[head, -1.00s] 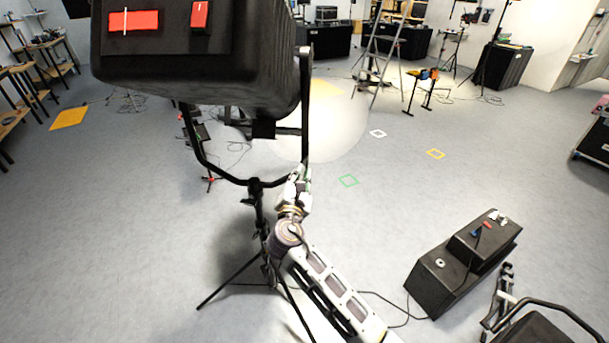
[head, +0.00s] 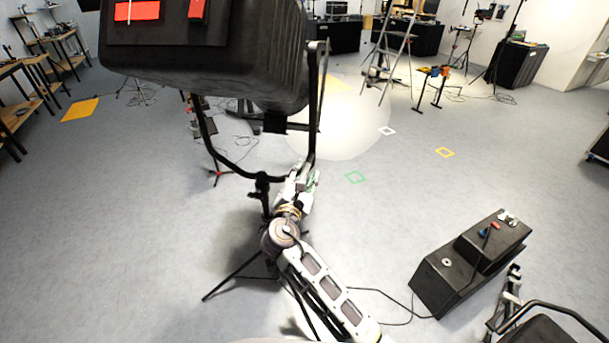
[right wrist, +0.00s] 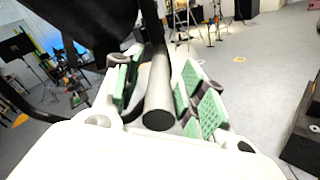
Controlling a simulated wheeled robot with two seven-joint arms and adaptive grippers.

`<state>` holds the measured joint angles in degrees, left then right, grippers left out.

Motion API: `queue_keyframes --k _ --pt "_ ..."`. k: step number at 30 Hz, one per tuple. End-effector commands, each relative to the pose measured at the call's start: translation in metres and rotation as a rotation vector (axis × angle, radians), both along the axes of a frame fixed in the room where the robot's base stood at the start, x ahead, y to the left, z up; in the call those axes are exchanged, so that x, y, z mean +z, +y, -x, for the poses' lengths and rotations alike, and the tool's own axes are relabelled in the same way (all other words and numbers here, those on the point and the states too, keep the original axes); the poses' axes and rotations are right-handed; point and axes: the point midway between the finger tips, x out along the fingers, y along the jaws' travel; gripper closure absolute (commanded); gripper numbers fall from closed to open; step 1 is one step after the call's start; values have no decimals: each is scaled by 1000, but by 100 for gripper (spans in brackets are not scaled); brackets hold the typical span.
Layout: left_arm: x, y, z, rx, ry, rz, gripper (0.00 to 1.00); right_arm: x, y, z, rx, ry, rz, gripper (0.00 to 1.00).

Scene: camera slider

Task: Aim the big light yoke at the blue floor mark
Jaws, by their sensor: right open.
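The big light (head: 215,65), a black box with red labels, hangs in its black U-shaped yoke (head: 235,173) on a tripod stand (head: 240,272). My right gripper (head: 303,178) is at the lower right bend of the yoke. In the right wrist view, a grey round bar (right wrist: 158,95) runs lengthwise between the green pads of my open right gripper (right wrist: 155,82). I cannot tell whether the pads touch it. Green (head: 355,177), white (head: 387,131) and yellow (head: 445,152) floor marks show; I see no blue one. My left gripper is out of view.
A pale pool of light (head: 335,125) lies on the floor behind the yoke. A black stepped box (head: 470,262) with knobs stands at the lower right, with a cable on the floor. A stepladder (head: 390,55) stands at the back. Floor around the marks is clear.

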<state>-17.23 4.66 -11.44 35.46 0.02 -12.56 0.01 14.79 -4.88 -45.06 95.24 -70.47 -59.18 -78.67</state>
Motion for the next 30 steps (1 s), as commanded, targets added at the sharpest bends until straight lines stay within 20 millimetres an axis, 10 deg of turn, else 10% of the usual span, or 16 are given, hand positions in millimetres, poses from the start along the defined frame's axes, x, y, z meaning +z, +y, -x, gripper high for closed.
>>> queue_keyframes --k 18,30 --pt "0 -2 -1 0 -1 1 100 1 10 62 -2 -2 0 59" --pt "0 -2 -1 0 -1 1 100 2 11 68 -2 -3 0 59"
